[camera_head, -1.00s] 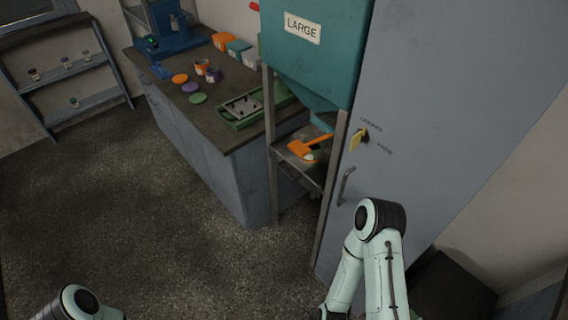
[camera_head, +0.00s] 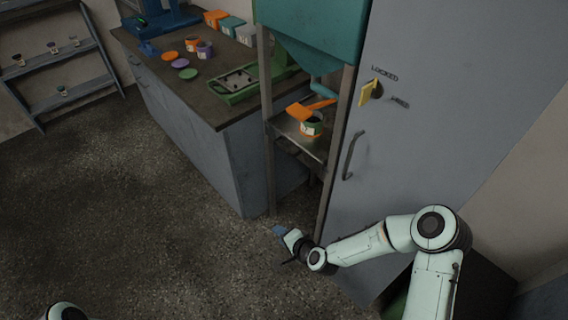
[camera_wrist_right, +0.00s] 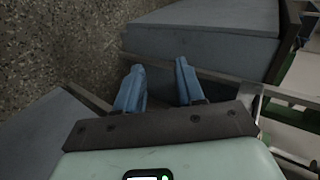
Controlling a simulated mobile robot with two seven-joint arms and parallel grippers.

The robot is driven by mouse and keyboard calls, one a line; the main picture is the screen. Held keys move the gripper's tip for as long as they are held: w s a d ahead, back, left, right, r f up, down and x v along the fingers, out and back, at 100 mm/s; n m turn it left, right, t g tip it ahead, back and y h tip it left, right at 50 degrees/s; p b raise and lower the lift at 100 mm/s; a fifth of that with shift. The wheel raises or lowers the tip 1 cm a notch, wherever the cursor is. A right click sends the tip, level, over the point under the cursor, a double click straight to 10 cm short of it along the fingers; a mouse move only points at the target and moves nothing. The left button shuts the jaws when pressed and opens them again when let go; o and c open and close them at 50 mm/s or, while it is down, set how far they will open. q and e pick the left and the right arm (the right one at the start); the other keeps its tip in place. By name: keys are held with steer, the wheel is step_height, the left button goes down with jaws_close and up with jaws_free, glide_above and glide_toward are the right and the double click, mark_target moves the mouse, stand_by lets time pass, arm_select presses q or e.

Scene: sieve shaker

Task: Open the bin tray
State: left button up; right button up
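The teal bin (camera_head: 315,30) hangs in a metal frame at the top of the head view, its chute ending in a rounded spout. An orange flat piece (camera_head: 300,112) sits just below the spout; I cannot tell whether it is the tray. A can with an orange label (camera_head: 310,128) stands under it on the frame's shelf. My right gripper (camera_head: 279,231) is low in front of the frame, well below the can and apart from it. In the right wrist view its two blue fingers (camera_wrist_right: 158,85) are spread with nothing between them. My left gripper is out of view.
A grey door (camera_head: 430,130) with a bar handle (camera_head: 351,156) and a yellow knob (camera_head: 369,92) marked LOCKED stands right of the frame. A workbench (camera_head: 190,90) with cans, lids and a green tray (camera_head: 243,86) is left. The floor (camera_head: 120,210) ahead is clear.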

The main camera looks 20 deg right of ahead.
steer(key=w+d+r+m+t+h+b, duration=0.2)
steer(key=w+d+r+m+t+b, duration=0.3)
steer(key=w, duration=0.4)
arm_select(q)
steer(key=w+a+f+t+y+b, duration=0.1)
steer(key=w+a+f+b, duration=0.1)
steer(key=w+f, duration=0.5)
arm_select(e)
steer(key=m+t+h, duration=0.2)
glide_toward(284, 150)
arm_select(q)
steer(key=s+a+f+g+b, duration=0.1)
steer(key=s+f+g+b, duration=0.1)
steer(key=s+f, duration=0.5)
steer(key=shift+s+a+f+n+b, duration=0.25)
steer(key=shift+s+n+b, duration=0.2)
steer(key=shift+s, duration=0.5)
arm_select(e)
steer(key=w, duration=0.7)
steer(key=w+f, duration=0.1)
steer(key=w, duration=0.2)
steer(key=shift+w+d, duration=0.2)
steer(key=shift+w, duration=0.05)
steer(key=shift+c, duration=0.3)
jaws_close()
